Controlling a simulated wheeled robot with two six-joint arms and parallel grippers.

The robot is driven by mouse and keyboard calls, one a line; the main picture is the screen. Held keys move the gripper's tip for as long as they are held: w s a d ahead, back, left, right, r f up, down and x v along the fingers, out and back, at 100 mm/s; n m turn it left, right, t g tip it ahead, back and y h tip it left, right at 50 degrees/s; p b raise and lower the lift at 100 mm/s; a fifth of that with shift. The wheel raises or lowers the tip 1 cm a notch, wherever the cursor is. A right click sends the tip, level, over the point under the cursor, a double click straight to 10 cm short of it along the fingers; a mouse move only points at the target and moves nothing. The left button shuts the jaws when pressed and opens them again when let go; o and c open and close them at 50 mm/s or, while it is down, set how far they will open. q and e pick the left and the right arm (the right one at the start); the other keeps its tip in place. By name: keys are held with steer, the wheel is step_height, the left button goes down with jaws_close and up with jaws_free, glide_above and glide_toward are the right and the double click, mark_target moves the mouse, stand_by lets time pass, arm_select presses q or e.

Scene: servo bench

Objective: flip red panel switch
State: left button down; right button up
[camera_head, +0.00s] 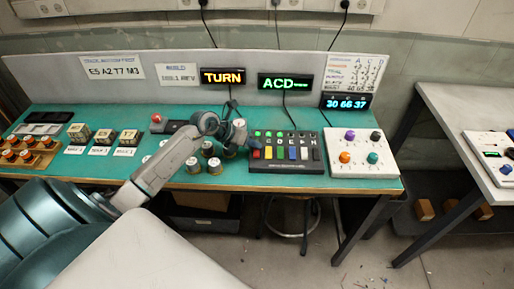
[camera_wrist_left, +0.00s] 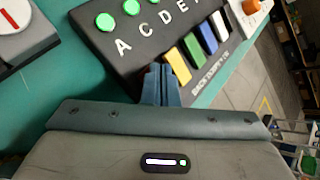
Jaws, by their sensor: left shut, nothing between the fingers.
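The black switch panel (camera_head: 286,166) stands on the green bench mat, with lit green buttons above letters and a row of coloured switches. Yellow (camera_wrist_left: 177,66), green (camera_wrist_left: 194,47), blue (camera_wrist_left: 208,37) and white (camera_wrist_left: 220,23) switches show in the left wrist view. My right gripper is not in view.
A white knob box (camera_head: 361,153) stands right of the panel. Several round pots (camera_head: 214,166) stand left of it, close to my arm. Signs reading TURN (camera_head: 222,77) and ACD (camera_head: 285,83) hang behind. The bench's front edge is close to the panel.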

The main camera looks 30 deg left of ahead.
arm_select(q)
steer(key=shift+r, duration=0.15)
steer(key=shift+s+d+r+p, duration=0.1)
steer(key=shift+r+p, duration=0.45)
steer(key=shift+r, duration=0.15)
steer(key=r+p, duration=0.2)
steer(key=r, duration=0.1)
steer(key=r+p, duration=0.1)
steer(key=r, duration=0.1)
steer(key=shift+s+d, duration=0.15)
steer(key=shift+s, duration=0.15)
